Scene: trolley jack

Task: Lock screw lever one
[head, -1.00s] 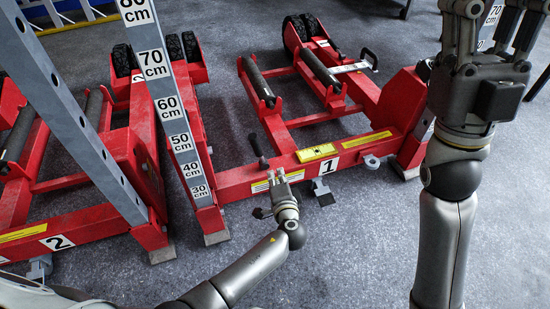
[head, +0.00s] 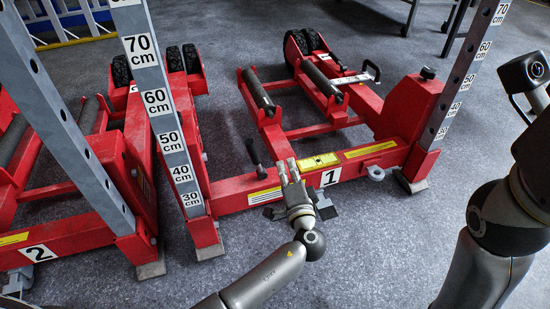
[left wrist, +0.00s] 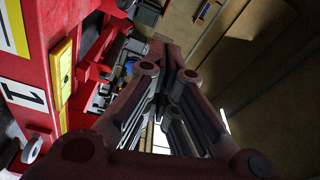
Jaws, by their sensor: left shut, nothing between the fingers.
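The red trolley jack marked 1 (head: 235,190) stands on the floor in the middle of the head view. A thin black-handled lever (head: 254,155) rises from its near beam. A grey ring-headed screw (head: 376,173) sticks out right of the 1 label; a similar ring shows in the left wrist view (left wrist: 32,149). I cannot tell which is screw lever one. My left gripper (head: 288,167) is shut and empty, in front of the near beam between the lever and the label. In the left wrist view its fingers (left wrist: 168,62) converge. Only part of my right arm shows, at the right edge.
A red jack marked 2 (head: 70,235) stands at left. Tall grey scale posts (head: 160,100) (head: 465,85) rise beside the near beam. A yellow plate (head: 318,161) lies on the beam. Grey floor (head: 370,240) in front is clear.

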